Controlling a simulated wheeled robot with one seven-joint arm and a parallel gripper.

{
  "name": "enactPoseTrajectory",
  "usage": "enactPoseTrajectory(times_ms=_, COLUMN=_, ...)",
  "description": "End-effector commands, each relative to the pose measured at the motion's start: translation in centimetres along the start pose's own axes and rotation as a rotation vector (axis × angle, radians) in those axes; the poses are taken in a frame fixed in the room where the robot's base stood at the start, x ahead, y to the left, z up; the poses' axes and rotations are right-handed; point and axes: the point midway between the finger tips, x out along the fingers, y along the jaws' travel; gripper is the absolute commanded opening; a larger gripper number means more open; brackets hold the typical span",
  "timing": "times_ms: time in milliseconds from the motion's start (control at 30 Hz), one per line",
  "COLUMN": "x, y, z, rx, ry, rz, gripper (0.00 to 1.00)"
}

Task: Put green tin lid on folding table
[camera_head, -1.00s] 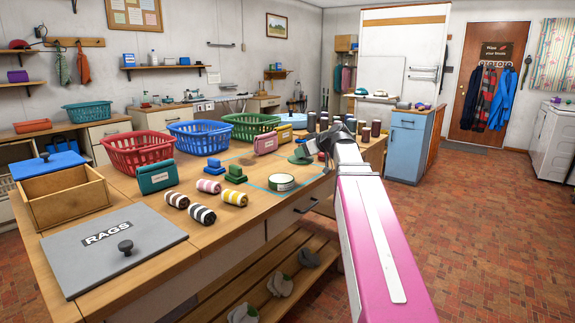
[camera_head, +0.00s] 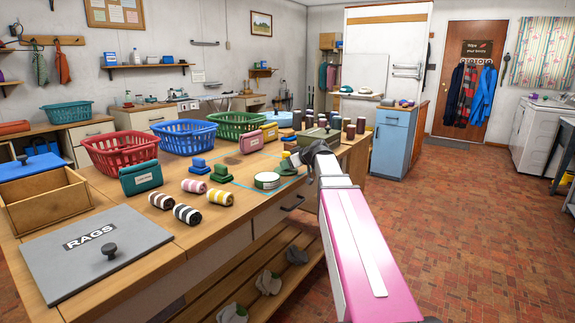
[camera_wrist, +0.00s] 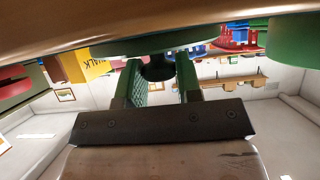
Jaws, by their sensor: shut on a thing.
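The green tin lid (camera_head: 287,168) is a flat green disc at the near right part of the wooden workbench. My gripper (camera_head: 297,160) is at it, at the end of my pink and white arm. In the wrist view my gripper (camera_wrist: 158,80) has its two green fingers on either side of a dark knob on the green lid (camera_wrist: 150,46). The wrist picture is upside down, with a wooden surface along the top edge. I cannot tell whether the lid touches the bench. I cannot pick out a folding table for certain.
A round white and green tin (camera_head: 267,180) stands just left of the lid. The workbench (camera_head: 240,215) also holds rolled cloths, a teal case (camera_head: 141,178), baskets and dark spools. A blue cabinet (camera_head: 393,142) stands beyond. The brick floor (camera_head: 480,215) at right is open.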

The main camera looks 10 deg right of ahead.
Motion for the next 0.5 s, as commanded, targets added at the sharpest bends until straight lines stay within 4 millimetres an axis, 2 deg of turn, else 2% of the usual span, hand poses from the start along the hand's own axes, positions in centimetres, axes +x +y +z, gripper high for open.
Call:
enactPoseTrajectory(times_ms=267, x=0.06, y=0.00, z=0.11, rx=0.000, ry=0.000, rz=0.000, gripper=0.09)
enactPoseTrajectory(times_ms=300, x=0.05, y=0.01, z=0.08, rx=0.000, ry=0.000, rz=0.000, gripper=0.45)
enactPoseTrajectory(times_ms=333, x=0.05, y=0.01, z=0.07, rx=0.000, ry=0.000, rz=0.000, gripper=0.55)
enactPoseTrajectory(times_ms=367, x=0.04, y=0.01, z=0.07, rx=0.000, ry=0.000, rz=0.000, gripper=0.58)
enactPoseTrajectory(times_ms=500, x=0.04, y=0.00, z=0.06, rx=0.000, ry=0.000, rz=0.000, gripper=0.58)
